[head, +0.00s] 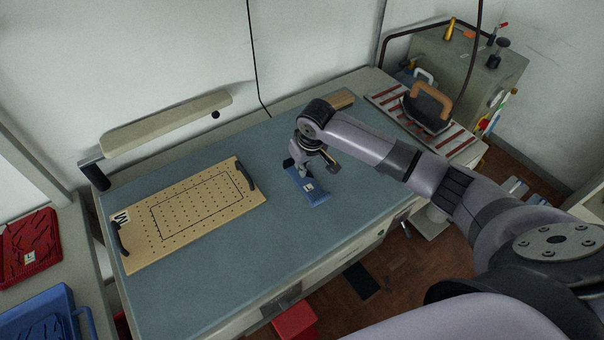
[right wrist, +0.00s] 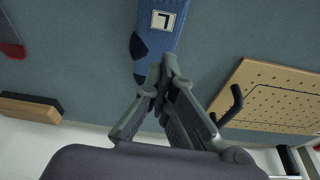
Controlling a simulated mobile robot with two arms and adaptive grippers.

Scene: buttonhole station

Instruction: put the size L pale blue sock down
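A blue sock (head: 310,188) with navy patches and a white label marked L lies low over the blue-grey table top, near its front edge. It also shows in the right wrist view (right wrist: 172,45); its blue looks medium rather than pale. My right gripper (head: 300,168) is above the sock's far end, pointing down. In the right wrist view its fingertips (right wrist: 169,68) are together at the navy end and appear to pinch the fabric. Whether the sock rests fully on the table is hard to tell. My left gripper is not in view.
A perforated wooden board (head: 185,215) with dark handles and an M label lies left of the sock. A wooden block (head: 342,100) lies at the back. A striped mat (head: 458,143) with an iron (head: 427,105) is at right. The table right of the sock is clear.

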